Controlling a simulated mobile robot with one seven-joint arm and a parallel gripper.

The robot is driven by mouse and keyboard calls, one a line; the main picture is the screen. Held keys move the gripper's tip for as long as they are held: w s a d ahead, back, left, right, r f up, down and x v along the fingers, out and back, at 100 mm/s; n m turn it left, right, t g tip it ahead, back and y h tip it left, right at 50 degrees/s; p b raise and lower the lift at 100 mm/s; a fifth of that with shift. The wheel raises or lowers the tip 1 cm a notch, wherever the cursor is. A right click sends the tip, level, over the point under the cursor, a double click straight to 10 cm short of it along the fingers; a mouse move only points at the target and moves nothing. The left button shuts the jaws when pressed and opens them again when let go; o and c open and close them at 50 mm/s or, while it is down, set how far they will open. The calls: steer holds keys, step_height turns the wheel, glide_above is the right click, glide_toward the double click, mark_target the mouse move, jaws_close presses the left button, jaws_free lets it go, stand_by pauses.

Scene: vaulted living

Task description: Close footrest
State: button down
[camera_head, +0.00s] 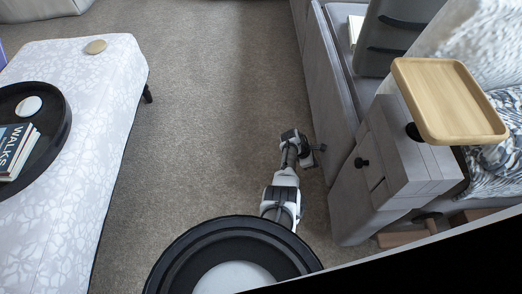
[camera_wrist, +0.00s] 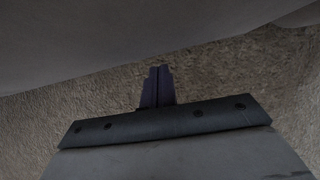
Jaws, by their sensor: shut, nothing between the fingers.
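The grey upholstered sofa (camera_head: 327,100) runs along the right side of the head view, with a long flat grey panel facing the carpet. I cannot tell for certain which part is the footrest or how far out it stands. My gripper (camera_head: 318,149) is low over the carpet, close beside the sofa's front; I cannot tell whether it touches. In the wrist view my gripper (camera_wrist: 157,72) has its dark fingers together with nothing between them. A grey surface (camera_wrist: 120,35) fills the top of the wrist view, just beyond the fingertips.
A long white patterned ottoman (camera_head: 100,110) with a round black tray (camera_head: 62,120) and books (camera_head: 14,150) stands at left. Carpet (camera_head: 215,90) between ottoman and sofa is clear.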

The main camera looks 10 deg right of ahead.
steer(key=shift+d, duration=0.3)
steer(key=shift+r, duration=0.1)
steer(key=w+a+r+p, duration=0.2)
steer(key=a+r+p, duration=0.4)
steer(key=a, duration=0.5)
steer(key=shift+a+r+p, duration=0.3)
steer(key=shift+r+p, duration=0.05)
steer(key=shift+p, duration=0.25)
steer(key=shift+w, duration=0.1)
